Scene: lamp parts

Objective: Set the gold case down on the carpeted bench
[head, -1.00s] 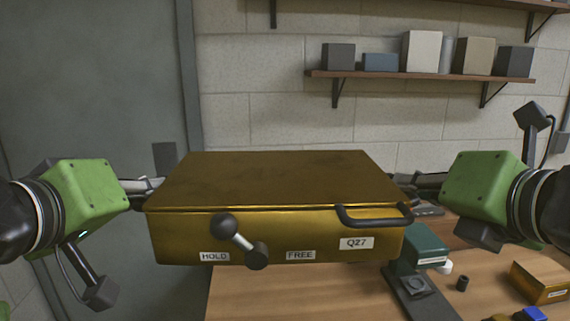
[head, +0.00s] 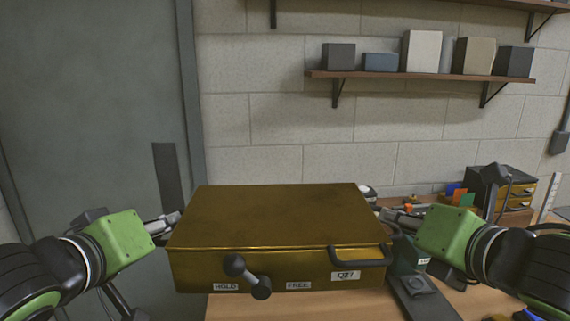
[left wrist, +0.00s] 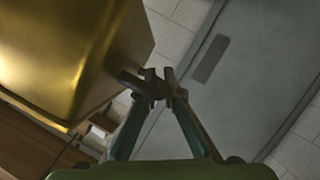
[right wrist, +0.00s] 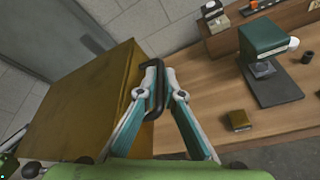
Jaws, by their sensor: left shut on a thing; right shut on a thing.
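The gold case (head: 270,215) hangs level between my two grippers, with a grey lever and labels HOLD, FREE and Q27 on its front. It also shows in the left wrist view (left wrist: 70,50) and the right wrist view (right wrist: 85,105). My left gripper (head: 174,220) is shut at the case's left side, on a dark stub in the left wrist view (left wrist: 153,88). My right gripper (head: 388,213) is shut on a dark handle at the right side, clearer in the right wrist view (right wrist: 156,80). The case hides what is beneath it; no carpet shows.
A wooden bench top (head: 240,308) shows in front of and below the case. A dark green device (head: 408,262) on a black base stands close to the case's right. Small drawers (head: 518,192) stand at the back right. A wall shelf (head: 420,77) holds several boxes.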

